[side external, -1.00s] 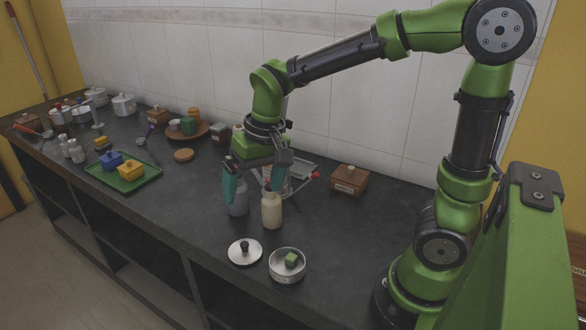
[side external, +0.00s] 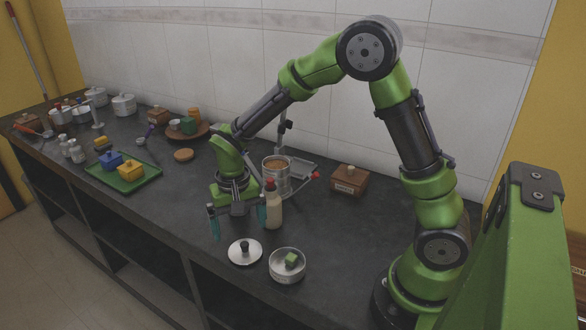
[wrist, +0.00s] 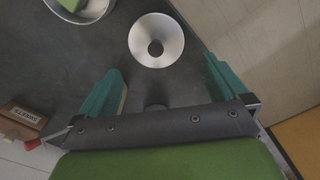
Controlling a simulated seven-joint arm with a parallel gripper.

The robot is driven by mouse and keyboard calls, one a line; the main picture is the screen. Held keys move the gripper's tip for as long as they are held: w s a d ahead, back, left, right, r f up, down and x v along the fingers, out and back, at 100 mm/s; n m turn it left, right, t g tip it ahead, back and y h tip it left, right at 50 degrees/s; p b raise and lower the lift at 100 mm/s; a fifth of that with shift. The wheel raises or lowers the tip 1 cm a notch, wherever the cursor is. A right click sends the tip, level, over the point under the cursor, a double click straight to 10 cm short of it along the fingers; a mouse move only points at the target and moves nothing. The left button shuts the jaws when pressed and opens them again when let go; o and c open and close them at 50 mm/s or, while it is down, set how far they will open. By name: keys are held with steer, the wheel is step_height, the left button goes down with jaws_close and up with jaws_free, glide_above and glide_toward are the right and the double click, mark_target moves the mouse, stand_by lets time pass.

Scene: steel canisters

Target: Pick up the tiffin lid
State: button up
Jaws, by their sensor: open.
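The tiffin lid (side external: 236,255) is a round silver disc with a dark knob, lying flat on the dark counter near its front edge. In the wrist view the lid (wrist: 170,45) lies ahead of the fingers, roughly between their lines. My gripper (side external: 239,233) is open and empty, its teal fingers spread wide above and a little behind the lid, apart from it. The fingers also show in the wrist view (wrist: 160,88). A round steel tiffin bowl (side external: 287,268) with a green block inside stands right of the lid.
A cream bottle with a red top (side external: 273,208) stands close beside my right finger. Behind it are a steel canister (side external: 277,180) and a brown wooden box (side external: 349,180). The counter left of the lid is clear.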

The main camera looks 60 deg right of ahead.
mark_target(244, 243)
steer(key=shift+s+a+f, duration=0.1)
steer(key=shift+s+f, duration=0.1)
steer(key=shift+f, duration=0.8)
steer(key=shift+s+d+f, duration=0.1)
steer(key=shift+s+f, duration=0.05)
steer(key=shift+f, duration=0.85)
steer(key=shift+s+a+f, duration=0.1)
steer(key=shift+s+f, duration=0.1)
steer(key=shift+f, duration=0.8)
steer(key=shift+c, duration=0.5)
steer(key=c, duration=0.7)
steer(key=shift+c, duration=0.2)
steer(key=shift+r, duration=0.15)
